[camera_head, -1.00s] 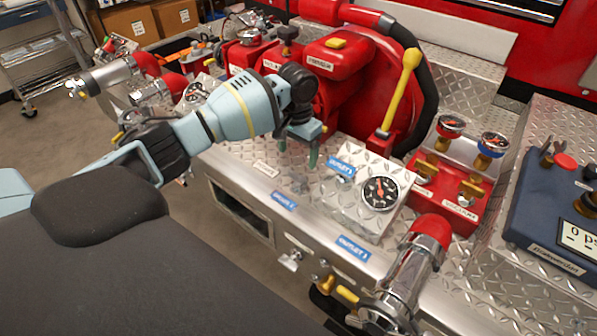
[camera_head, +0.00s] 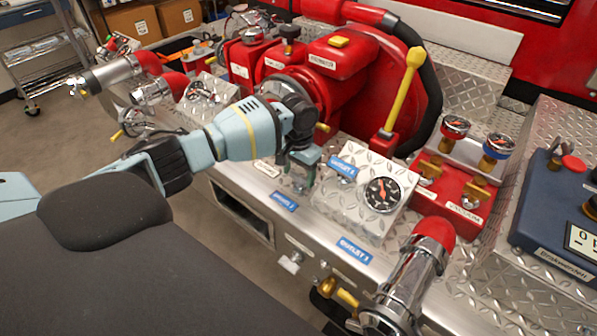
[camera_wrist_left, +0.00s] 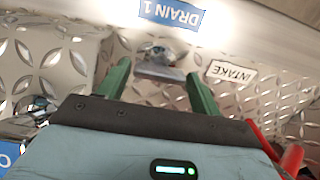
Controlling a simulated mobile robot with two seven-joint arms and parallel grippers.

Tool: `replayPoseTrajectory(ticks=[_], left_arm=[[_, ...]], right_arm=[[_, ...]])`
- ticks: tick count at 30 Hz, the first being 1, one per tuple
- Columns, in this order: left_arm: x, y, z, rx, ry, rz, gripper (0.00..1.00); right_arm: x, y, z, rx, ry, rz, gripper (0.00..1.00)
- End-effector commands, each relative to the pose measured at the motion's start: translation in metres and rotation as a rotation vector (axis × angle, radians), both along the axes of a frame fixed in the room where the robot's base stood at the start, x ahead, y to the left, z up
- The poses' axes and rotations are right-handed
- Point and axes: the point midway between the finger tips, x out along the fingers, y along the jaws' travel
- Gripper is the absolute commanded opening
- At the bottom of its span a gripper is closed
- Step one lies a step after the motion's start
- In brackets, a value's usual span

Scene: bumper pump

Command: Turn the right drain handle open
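My left gripper (camera_head: 302,178) points down at the diamond-plate deck, behind the blue drain label (camera_head: 285,201). In the left wrist view its two green fingers (camera_wrist_left: 158,68) are spread apart. A small silver drain handle (camera_wrist_left: 160,57) shows between and just beyond the fingertips, beside a blue "DRAIN 1" label (camera_wrist_left: 172,13) and a white "INTAKE" label (camera_wrist_left: 230,71). I see a gap on each side of the handle, so the fingers do not appear shut on it. In the head view the gripper mostly hides the handle. My right gripper is not in view.
A gauge panel (camera_head: 382,194) stands close right of the gripper. The red pump body (camera_head: 345,85) and a yellow lever (camera_head: 403,90) rise behind. A chrome outlet with a red elbow (camera_head: 432,240) is at front right.

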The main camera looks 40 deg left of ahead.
Motion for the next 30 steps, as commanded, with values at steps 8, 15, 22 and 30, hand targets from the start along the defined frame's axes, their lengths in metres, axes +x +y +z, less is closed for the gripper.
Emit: replayPoseTrajectory(ticks=[8, 15, 22, 30], left_arm=[[0.000, 0.000, 0.000, 0.000, 0.000, 0.000, 0.35], [0.000, 0.000, 0.002, -0.001, -0.001, 0.036, 0.35], [0.000, -0.001, 0.005, -0.003, -0.003, 0.162, 0.35], [0.001, -0.002, 0.006, -0.004, -0.004, 0.405, 0.35]], right_arm=[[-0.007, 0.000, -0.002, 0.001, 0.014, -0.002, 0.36], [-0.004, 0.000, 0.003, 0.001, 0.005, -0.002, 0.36], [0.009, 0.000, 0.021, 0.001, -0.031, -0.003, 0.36], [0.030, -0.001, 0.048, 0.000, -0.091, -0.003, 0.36]])
